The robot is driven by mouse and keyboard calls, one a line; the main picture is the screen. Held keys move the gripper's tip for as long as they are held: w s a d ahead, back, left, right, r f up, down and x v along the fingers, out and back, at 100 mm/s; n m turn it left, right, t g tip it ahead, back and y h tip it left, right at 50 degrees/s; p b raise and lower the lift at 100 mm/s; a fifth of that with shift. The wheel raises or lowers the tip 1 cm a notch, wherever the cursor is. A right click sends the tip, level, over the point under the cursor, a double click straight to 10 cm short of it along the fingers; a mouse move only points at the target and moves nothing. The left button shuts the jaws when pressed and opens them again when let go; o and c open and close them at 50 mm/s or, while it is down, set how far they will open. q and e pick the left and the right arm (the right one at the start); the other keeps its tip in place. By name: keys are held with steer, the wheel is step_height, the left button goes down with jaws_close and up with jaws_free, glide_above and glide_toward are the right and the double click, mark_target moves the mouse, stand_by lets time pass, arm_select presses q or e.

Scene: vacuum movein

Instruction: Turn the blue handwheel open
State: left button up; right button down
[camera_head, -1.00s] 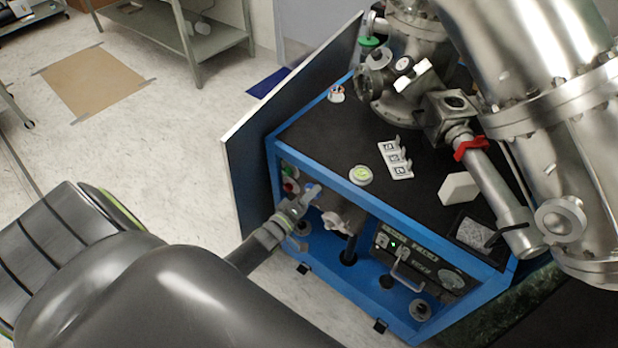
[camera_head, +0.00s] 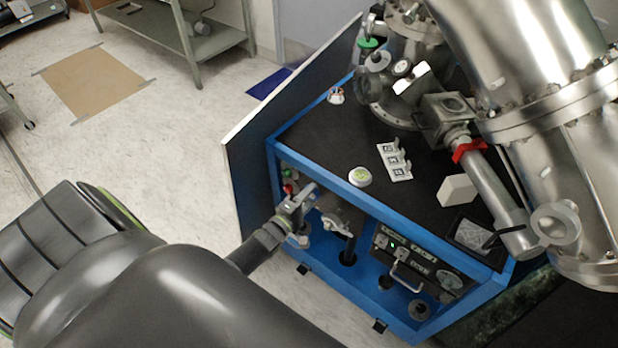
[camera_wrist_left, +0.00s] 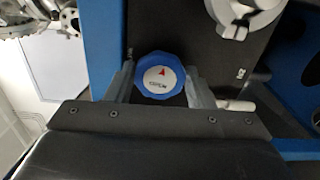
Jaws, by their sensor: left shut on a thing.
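The blue handwheel (camera_wrist_left: 159,75) shows in the left wrist view, with a white centre cap bearing a red arrow mark. The fingers of my left gripper (camera_wrist_left: 160,88) stand on both sides of its rim and are shut on it. In the head view my left gripper (camera_head: 296,203) is at the front left of the blue-framed cabinet (camera_head: 365,204). There the handwheel is mostly hidden by the gripper. My right gripper is in neither view.
A red knob (camera_head: 288,188) and a green knob (camera_head: 291,174) sit just behind my left gripper. A grey valve handle (camera_head: 336,226) is to its right. An open white-edged door panel (camera_head: 262,125) stands at the cabinet's left. Large steel piping (camera_head: 540,110) rises at the right.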

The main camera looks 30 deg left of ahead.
arm_select(q)
steer(key=shift+s+f, duration=0.1)
steer(key=shift+f, duration=0.05)
steer(key=o, duration=1)
steer(key=shift+c, duration=0.2)
steer(key=s+a, duration=0.1)
steer(key=s, duration=1.6)
steer(key=shift+s+a, duration=0.15)
